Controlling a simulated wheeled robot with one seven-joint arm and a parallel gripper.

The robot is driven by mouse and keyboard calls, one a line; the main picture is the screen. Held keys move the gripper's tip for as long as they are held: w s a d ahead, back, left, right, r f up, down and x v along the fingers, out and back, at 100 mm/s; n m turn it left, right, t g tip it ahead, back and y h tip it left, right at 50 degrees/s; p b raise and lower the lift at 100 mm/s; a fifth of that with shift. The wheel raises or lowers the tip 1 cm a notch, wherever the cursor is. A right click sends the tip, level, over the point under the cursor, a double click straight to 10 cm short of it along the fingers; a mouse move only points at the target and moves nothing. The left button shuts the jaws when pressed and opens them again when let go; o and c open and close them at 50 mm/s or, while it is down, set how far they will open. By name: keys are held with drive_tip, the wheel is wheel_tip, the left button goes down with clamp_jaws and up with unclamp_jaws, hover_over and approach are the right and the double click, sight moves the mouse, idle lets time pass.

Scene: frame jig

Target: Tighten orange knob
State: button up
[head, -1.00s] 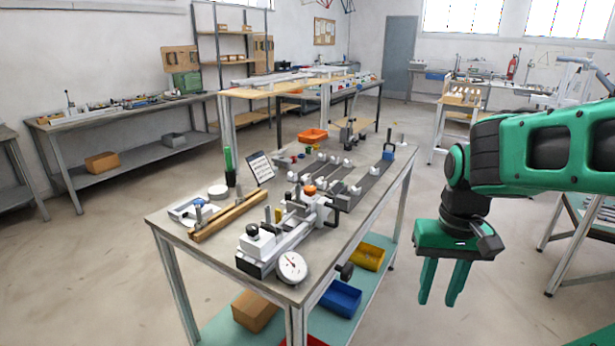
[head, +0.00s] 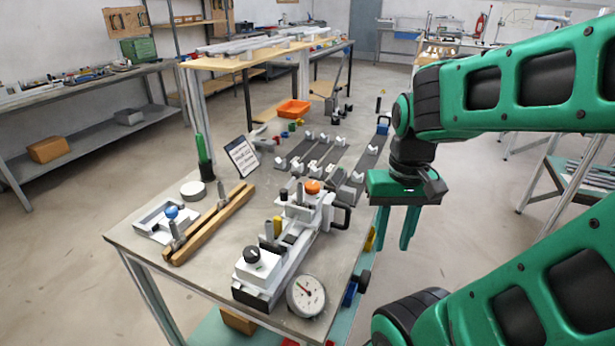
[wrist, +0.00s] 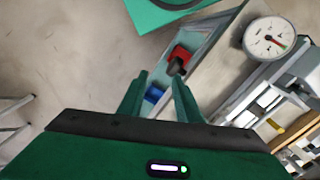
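The orange knob (head: 312,187) sits on top of the grey and white frame jig (head: 290,235) on the workbench (head: 140,235). The knob is not clearly seen in the wrist view. My gripper (head: 396,243) is open and empty, pointing down beyond the bench's right edge, to the right of the knob and apart from it. In the wrist view its two fingers (wrist: 160,95) are spread with nothing between them, above the floor and the lower shelf beside the bench.
A round dial gauge (head: 306,296) stands at the jig's near end. A black handle (head: 341,213) sticks out on the jig's right side. A green-handled tool (head: 203,150), a sign (head: 242,157) and an orange bin (head: 293,109) stand on the bench.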

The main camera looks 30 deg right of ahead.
drive_tip(key=o, duration=0.4)
drive_tip(key=shift+s+r, duration=0.15)
drive_tip(key=shift+s, duration=0.05)
drive_tip(key=n, duration=2.2)
approach(312, 184)
wheel_tip(312, 184, down, 8)
drive_tip(key=shift+a+f, duration=0.15)
drive_tip(key=shift+f, duration=0.05)
drive_tip(key=shift+c, duration=0.5)
